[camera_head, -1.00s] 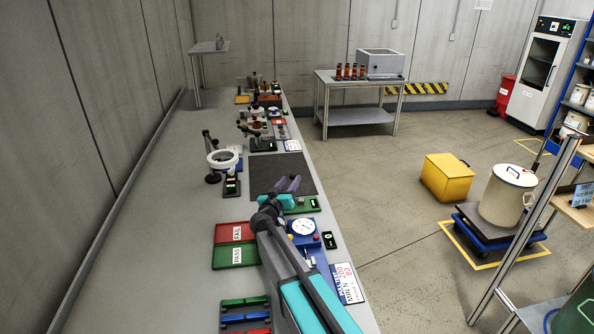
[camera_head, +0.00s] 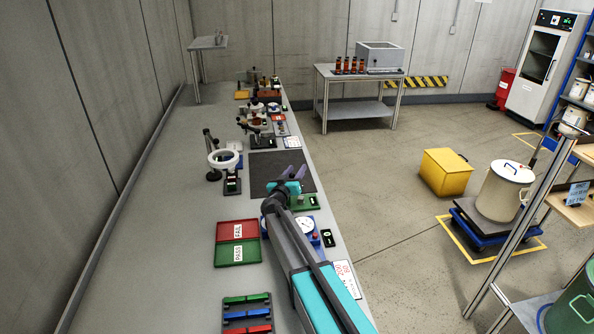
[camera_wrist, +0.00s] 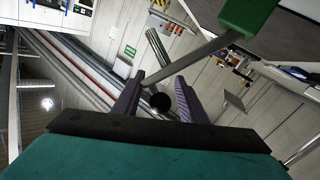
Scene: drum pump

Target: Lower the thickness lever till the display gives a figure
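The green thickness gauge (camera_head: 308,204) stands at the bench's right edge, partly behind my arm. A small dark panel on it shows no readable figure. In the wrist view, a green block (camera_wrist: 250,14) at the upper right carries a slanting grey bar (camera_wrist: 192,59) that crosses ahead of my fingers. A black round knob (camera_wrist: 160,101), seemingly the lever's, shows between the fingers. My gripper (camera_wrist: 159,80) is open, a finger on each side of the knob; contact cannot be told. My gripper also shows in the head view (camera_head: 292,171), above the dark mat by the gauge.
A blue dial gauge (camera_head: 305,226) and a small black box (camera_head: 328,238) stand near my arm. The red and green PASS/FAIL tray (camera_head: 237,253) lies to the left. A magnifier (camera_head: 223,159) stands beyond. The dark mat (camera_head: 265,178) looks bare.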

